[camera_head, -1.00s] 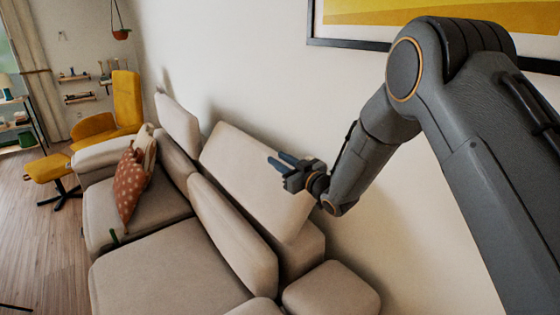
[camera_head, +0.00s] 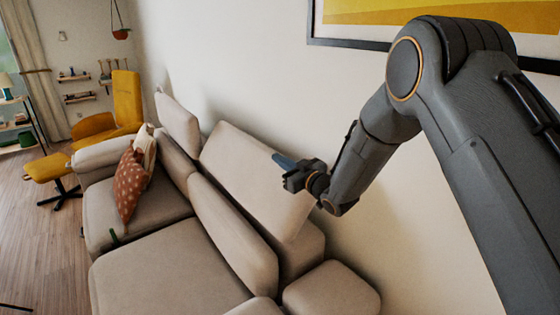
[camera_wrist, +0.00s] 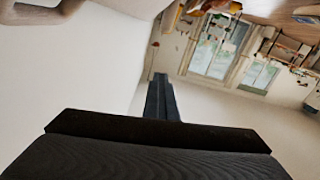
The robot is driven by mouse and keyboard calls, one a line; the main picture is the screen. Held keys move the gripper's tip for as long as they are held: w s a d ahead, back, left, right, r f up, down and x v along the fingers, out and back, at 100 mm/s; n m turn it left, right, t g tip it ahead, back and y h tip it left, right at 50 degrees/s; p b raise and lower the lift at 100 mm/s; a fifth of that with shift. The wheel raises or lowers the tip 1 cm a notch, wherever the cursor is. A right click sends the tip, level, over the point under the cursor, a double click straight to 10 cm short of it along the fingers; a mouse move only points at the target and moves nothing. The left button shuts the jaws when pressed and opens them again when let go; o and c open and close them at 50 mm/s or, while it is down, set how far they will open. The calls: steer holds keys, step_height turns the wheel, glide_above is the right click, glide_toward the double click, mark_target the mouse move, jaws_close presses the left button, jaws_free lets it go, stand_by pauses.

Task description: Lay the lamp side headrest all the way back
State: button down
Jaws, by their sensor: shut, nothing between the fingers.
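The sofa has two raised headrests. The near headrest (camera_head: 248,172) is a broad beige panel that leans back toward the wall. The far headrest (camera_head: 177,122) stands more upright. No lamp by the sofa is clear in view, so I cannot tell from it which headrest is the lamp side one. My gripper (camera_head: 281,161) is shut and empty at the upper right edge of the near headrest. I cannot tell whether it touches. In the wrist view my fingers (camera_wrist: 160,98) are together, with nothing between them.
The beige sofa seat (camera_head: 165,272) and back cushions lie below my arm. A patterned pillow (camera_head: 130,188) rests farther along. The white wall (camera_head: 240,60) and a framed picture (camera_head: 440,12) are close behind. Open wood floor (camera_head: 45,235) lies left.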

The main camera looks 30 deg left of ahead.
stand_by(0.5)
steer(key=c, duration=1.6)
jaws_free()
steer(key=shift+c, duration=0.2)
steer(key=b+v, duration=0.2)
steer(key=v, duration=0.6)
steer(key=shift+b, duration=0.3)
steer(key=shift+a, duration=0.1)
